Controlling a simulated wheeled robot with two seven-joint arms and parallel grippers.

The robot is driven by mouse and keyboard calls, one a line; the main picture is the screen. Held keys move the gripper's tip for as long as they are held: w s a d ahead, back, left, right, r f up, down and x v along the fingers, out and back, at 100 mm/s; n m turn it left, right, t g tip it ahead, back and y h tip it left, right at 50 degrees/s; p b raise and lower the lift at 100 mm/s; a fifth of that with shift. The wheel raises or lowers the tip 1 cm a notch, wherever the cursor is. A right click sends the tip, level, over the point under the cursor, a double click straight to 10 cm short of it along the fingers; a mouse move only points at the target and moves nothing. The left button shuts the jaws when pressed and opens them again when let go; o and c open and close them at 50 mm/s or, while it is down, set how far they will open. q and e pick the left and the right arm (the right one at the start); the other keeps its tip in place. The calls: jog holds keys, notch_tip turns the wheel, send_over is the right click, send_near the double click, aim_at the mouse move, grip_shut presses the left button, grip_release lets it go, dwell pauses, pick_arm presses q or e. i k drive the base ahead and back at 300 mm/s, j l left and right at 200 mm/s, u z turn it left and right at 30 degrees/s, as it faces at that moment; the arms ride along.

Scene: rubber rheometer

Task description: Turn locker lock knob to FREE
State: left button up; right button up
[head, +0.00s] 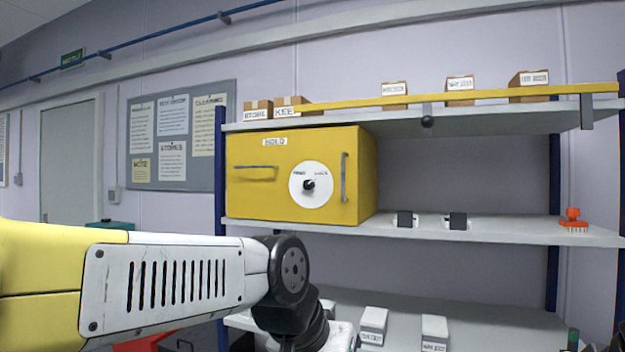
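The yellow locker (255,203) stands on the middle shelf at the left end, its door closed. A round white dial plate (318,198) on its front carries a small black lock knob (308,184). Two small labels sit above the knob; the right one seems to read LOCK, the left one is too blurred to read. I cannot tell which way the knob points. A vertical grey handle (344,177) is right of the dial. My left arm crosses the lower left, its wrist below the locker and apart from it. Neither gripper is visible.
The shelf unit (490,232) has blue posts. Labelled boxes (460,91) line the top shelf behind a yellow rail. White containers (373,325) are below. Space before the locker's front looks clear.

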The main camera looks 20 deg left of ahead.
aim_at(307, 184)
jog(key=j+u, duration=0.15)
jog(key=u, duration=0.25)
jog(key=j+u, duration=0.15)
jog(key=u, duration=0.3)
jog(key=j+u, duration=0.15)
jog(key=u, duration=0.25)
jog(key=j+u, duration=0.15)
jog(key=u, duration=0.25)
